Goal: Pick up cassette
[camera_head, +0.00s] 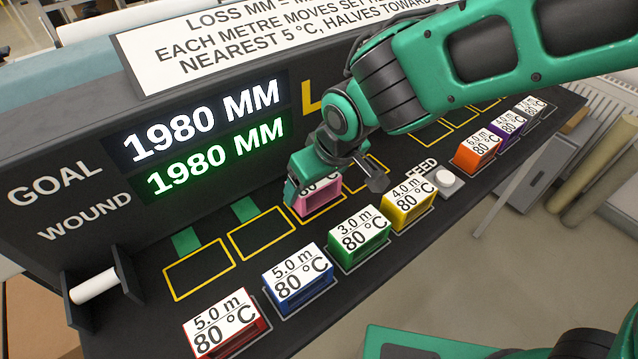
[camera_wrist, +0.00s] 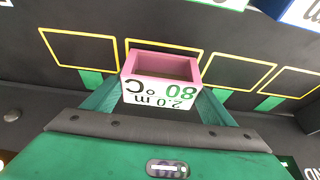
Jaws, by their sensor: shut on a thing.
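A pink cassette (camera_head: 318,200) is between the fingers of my gripper (camera_head: 322,190), over the row of yellow-outlined slots on the dark console. In the wrist view the pink cassette (camera_wrist: 160,78) reads "2.0 m 80 °C", and my gripper (camera_wrist: 160,100) is shut on it from both sides. The cassette lies over one yellow outline (camera_wrist: 135,42); I cannot tell whether it touches the surface. Red (camera_head: 225,325), blue (camera_head: 297,280), green (camera_head: 360,240) and yellow (camera_head: 408,208) cassettes stand in the front row, each labelled 80 °C.
Orange (camera_head: 477,148), purple (camera_head: 507,125) and more cassettes stand at the right of the front row. A white FEED button (camera_head: 446,178) sits beside the yellow cassette. A white roller (camera_head: 94,286) is at the left. Two yellow slots (camera_head: 198,276) at left are empty. The displays (camera_head: 205,130) both read 1980 MM.

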